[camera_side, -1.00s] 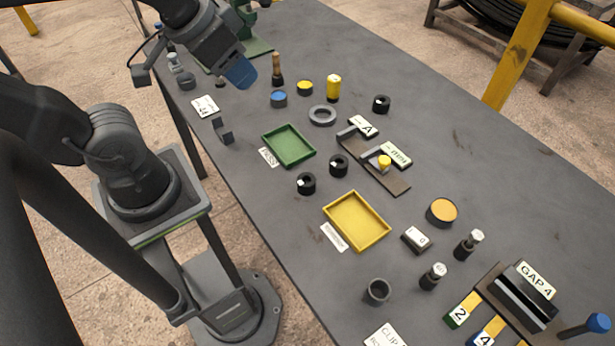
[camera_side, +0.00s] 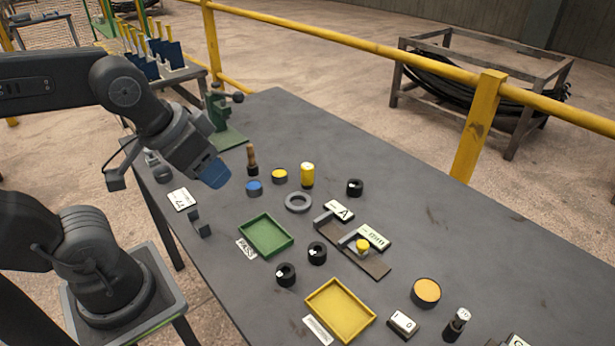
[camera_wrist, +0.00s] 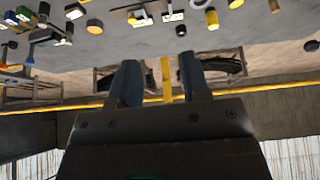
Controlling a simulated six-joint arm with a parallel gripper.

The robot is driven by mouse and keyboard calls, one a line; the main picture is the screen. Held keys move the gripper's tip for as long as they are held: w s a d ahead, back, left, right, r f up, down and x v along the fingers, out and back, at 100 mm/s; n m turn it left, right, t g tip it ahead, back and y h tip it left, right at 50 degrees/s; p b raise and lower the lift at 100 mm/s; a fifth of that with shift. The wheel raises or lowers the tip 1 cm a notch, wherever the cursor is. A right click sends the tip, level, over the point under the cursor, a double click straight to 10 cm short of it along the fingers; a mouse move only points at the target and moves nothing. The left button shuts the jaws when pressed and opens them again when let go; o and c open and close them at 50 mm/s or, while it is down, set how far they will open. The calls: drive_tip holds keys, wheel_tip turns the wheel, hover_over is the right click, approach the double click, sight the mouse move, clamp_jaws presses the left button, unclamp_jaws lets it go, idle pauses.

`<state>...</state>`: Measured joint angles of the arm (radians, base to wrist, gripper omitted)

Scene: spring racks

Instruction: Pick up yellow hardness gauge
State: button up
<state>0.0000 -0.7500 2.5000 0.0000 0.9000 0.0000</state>
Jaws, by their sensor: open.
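The yellow gauge (camera_side: 307,174) is an upright yellow cylinder with a pale top, standing on the grey table beyond the grey ring. In the wrist view a yellow cylinder (camera_wrist: 212,20), apparently the same gauge, shows near the top edge. My gripper (camera_side: 213,174) has blue fingers and hangs above the table to the left of the gauge, well apart from it. In the wrist view my gripper (camera_wrist: 160,78) has its two fingers spread with nothing between them.
A wooden-handled tool (camera_side: 252,160), a blue-topped disc (camera_side: 254,188) and a yellow-topped disc (camera_side: 280,176) stand between my gripper and the gauge. A grey ring (camera_side: 298,202) and a black cylinder (camera_side: 355,187) are close to it. Green (camera_side: 266,235) and yellow (camera_side: 340,310) trays lie nearer.

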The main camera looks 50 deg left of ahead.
drive_tip(key=o, duration=0.5)
drive_tip(key=m+g+y, duration=0.1)
drive_tip(key=m+g, duration=0.5)
drive_tip(key=m, duration=1.2)
hover_over(308, 166)
drive_tip(key=d, duration=0.2)
wheel_tip(308, 166, down, 14)
drive_tip(key=r, duration=0.1)
drive_tip(key=f, duration=0.5)
drive_tip(key=a+f, duration=0.1)
drive_tip(key=f, duration=0.2)
drive_tip(key=shift+s+f, duration=0.15)
drive_tip(key=shift+s, duration=0.05)
drive_tip(key=shift+w+a+f, duration=0.1)
drive_tip(key=shift+a+f, duration=0.15)
drive_tip(key=shift+f, duration=0.75)
drive_tip(key=shift+a+f, duration=0.2)
drive_tip(key=shift+f, duration=0.85)
drive_tip(key=shift+w+a+f, duration=0.1)
drive_tip(key=shift+a+f, duration=0.15)
drive_tip(key=shift+f, duration=0.75)
